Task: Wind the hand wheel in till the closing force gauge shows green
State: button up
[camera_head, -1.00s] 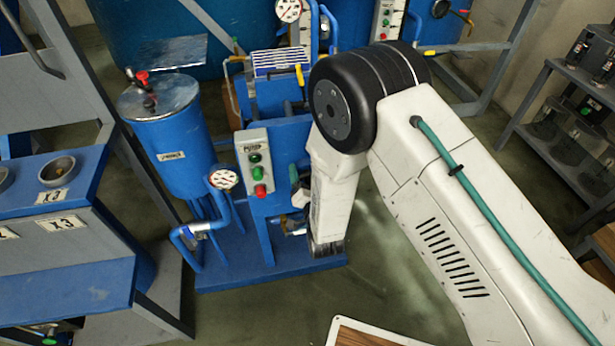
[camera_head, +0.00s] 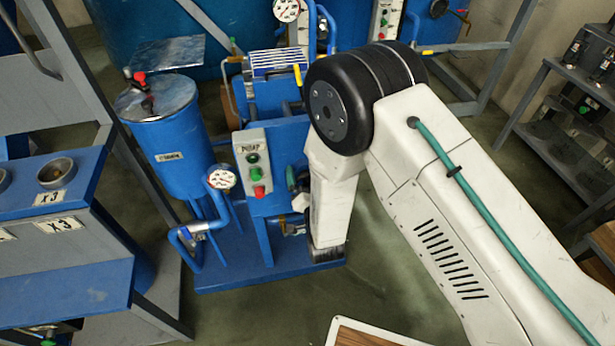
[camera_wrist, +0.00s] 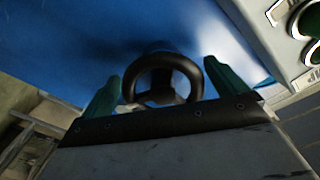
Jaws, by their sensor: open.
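In the wrist view, a black hand wheel (camera_wrist: 132,82) stands out from a blue surface. My gripper (camera_wrist: 162,72) is open, with one green finger on each side of the wheel's rim. I cannot tell whether either finger touches it. In the head view, my arm hides the wheel, and only a bit of my gripper's green finger (camera_head: 291,178) shows beside the blue pump unit. A round white dial gauge (camera_head: 222,179) sits on the blue pipe left of that unit. Another gauge (camera_head: 287,10) is at the top. Which one shows closing force, and their readings, are too small to tell.
A control box (camera_head: 252,165) with green and red buttons is on the blue unit, close to my gripper. A blue tank (camera_head: 176,145) with a shiny lid stands to its left. A grey shelf (camera_head: 570,125) is at the right. Open floor lies in front.

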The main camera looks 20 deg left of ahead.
jog(key=v, duration=0.6)
jog(key=shift+s, duration=0.2)
jog(key=shift+d, duration=0.1)
jog(key=w+a+n, duration=0.1)
jog(key=n, duration=0.1)
jog(key=w+a+n, duration=0.1)
jog(key=w+n, duration=0.1)
jog(key=n, duration=0.1)
jog(key=w+a+n, duration=0.1)
jog(key=n, duration=0.1)
jog(key=shift+w+n, duration=0.4)
dwell(0.4)
jog(key=c, duration=1)
jog(key=shift+d+m, duration=0.1)
jog(key=shift+m, duration=1.4)
